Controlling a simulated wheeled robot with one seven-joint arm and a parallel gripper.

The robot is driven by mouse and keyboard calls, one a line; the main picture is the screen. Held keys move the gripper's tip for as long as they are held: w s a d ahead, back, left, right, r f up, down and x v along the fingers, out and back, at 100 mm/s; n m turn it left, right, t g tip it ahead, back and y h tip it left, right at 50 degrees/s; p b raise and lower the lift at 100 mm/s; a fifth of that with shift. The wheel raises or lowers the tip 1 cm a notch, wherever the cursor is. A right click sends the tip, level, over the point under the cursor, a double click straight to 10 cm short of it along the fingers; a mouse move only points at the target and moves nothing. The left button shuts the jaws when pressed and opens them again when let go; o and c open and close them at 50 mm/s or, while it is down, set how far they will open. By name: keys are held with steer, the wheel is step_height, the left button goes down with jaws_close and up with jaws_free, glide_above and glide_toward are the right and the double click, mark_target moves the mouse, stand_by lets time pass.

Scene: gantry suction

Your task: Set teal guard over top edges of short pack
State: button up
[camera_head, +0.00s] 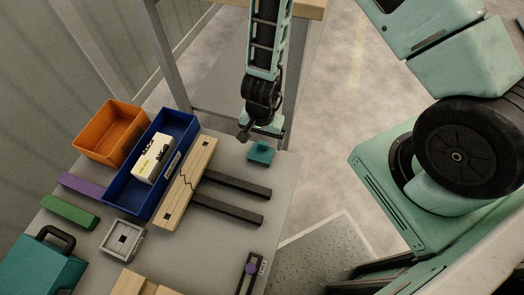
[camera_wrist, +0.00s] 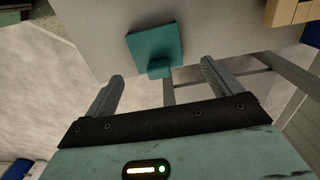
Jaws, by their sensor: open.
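The teal guard (camera_head: 261,152) is a small teal piece near the right edge of the grey table. In the wrist view the guard (camera_wrist: 154,42) shows a square plate with a small tab facing my gripper. My gripper (camera_head: 262,132) is just above and beside the guard. In the wrist view the two fingers of my gripper (camera_wrist: 162,72) are spread apart, with the tab ahead between them. No hold on it shows. A white box with a yellow label (camera_head: 153,157) lies in the blue bin (camera_head: 123,196); I cannot tell whether it is the short pack.
A pale wooden block (camera_head: 189,178) with two dark bars (camera_head: 236,184) lies left of the guard. An orange bin (camera_head: 111,133), purple strip (camera_head: 84,186), green block (camera_head: 70,212) and teal case (camera_head: 42,266) stand left.

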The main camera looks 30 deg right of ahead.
mark_target(263, 144)
steer(key=f, duration=0.2)
steer(key=f+b, duration=0.1)
steer(key=f, duration=0.1)
steer(key=shift+d+f, duration=0.2)
steer(key=shift+f, duration=0.15)
steer(key=c, duration=1.1)
steer(key=shift+o, duration=0.2)
